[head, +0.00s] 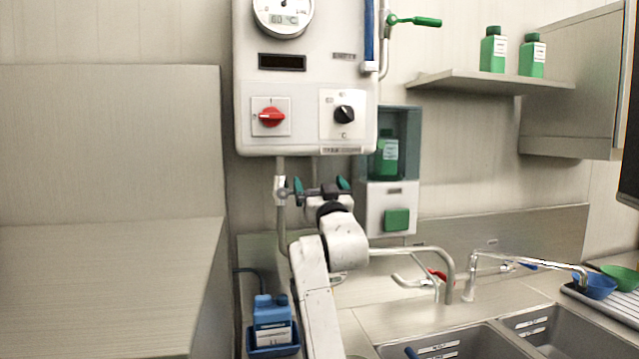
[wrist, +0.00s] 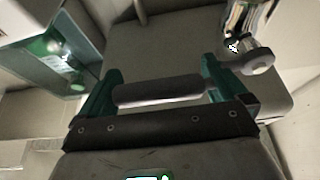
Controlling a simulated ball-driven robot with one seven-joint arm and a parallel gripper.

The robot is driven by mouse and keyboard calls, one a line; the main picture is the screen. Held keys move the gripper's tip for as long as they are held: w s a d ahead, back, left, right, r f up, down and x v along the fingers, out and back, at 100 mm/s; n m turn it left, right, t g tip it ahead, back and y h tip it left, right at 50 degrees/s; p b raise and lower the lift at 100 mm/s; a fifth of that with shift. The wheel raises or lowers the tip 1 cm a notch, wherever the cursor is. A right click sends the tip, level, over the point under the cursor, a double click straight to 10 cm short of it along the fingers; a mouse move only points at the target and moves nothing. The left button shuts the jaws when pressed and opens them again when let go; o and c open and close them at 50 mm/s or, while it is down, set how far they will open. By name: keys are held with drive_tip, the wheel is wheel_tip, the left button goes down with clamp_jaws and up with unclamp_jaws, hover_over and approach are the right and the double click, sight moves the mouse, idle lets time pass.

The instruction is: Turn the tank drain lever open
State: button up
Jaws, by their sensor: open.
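The tank drain lever (wrist: 160,91) shows in the wrist view as a grey rounded bar lying crosswise between my fingers. Its right end joins a pale round pivot (wrist: 260,63). In the head view its valve (head: 282,192) sits on the pipe under the white wall tank unit (head: 305,85). My gripper (head: 320,186) is at the lever, its green fingertips on either side along the bar. The gripper also shows in the wrist view (wrist: 160,78), open, with the bar across the gap. I cannot tell whether the fingers touch the lever. My wrist partly hides the lever in the head view.
A green soap dispenser (head: 388,155) hangs right of the tank unit. A green-handled valve (head: 414,21) is above it. Sinks (head: 455,338) and taps (head: 445,268) lie below right. A blue canister (head: 272,318) stands below left. A panel (head: 110,150) rises at left.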

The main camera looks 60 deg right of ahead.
drive_tip(key=shift+c, duration=0.3)
drive_tip(key=shift+w, duration=0.1)
drive_tip(key=c, duration=1.4)
